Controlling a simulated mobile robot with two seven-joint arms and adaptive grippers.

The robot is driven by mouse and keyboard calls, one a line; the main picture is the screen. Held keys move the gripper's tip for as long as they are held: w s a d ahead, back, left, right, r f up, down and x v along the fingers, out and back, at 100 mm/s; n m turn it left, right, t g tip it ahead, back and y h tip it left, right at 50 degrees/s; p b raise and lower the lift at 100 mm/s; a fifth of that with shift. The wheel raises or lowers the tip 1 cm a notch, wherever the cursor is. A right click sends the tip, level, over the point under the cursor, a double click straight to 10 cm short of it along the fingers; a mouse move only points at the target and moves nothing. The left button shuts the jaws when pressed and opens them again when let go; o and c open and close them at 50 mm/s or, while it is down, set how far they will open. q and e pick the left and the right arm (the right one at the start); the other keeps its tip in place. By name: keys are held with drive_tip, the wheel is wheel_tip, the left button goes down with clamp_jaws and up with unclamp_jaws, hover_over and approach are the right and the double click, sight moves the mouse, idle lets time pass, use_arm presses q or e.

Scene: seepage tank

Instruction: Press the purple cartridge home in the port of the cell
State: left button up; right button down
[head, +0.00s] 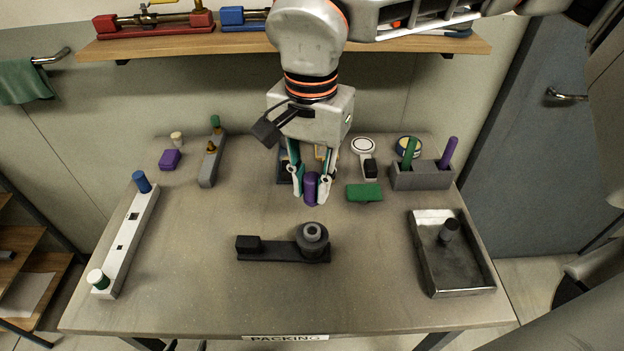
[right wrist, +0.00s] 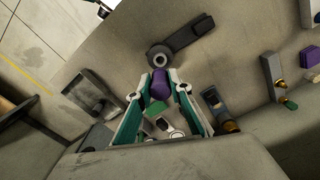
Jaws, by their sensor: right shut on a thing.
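My right gripper (head: 311,192) is shut on the purple cartridge (head: 310,189), which stands upright between the fingertips above the table. The cartridge also shows between the fingers in the right wrist view (right wrist: 159,84). The dark cell (head: 283,249) lies on the middle of the table, with a round grey port (head: 312,235) at its right end and a black block at its left end. The cartridge is behind the port in the head view and apart from it. My left gripper is not in view.
A long white block (head: 127,240) with blue and green caps lies left. A grey tray (head: 483,277) with a dark peg stands right. Behind are a green block (head: 364,192), a grey holder (head: 421,178) and a purple block (head: 170,159). The table around the cell is clear.

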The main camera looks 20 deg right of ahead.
sight(311, 178)
drive_tip(key=c, duration=2.7)
unclamp_jaws()
clamp_jaws()
drive_tip(key=shift+f, duration=3.6)
drive_tip(key=shift+f, duration=0.7)
drive_tip(key=o, duration=0.9)
unclamp_jaws()
drive_tip(key=shift+o, duration=0.2)
wheel_tip(311, 178, up, 12)
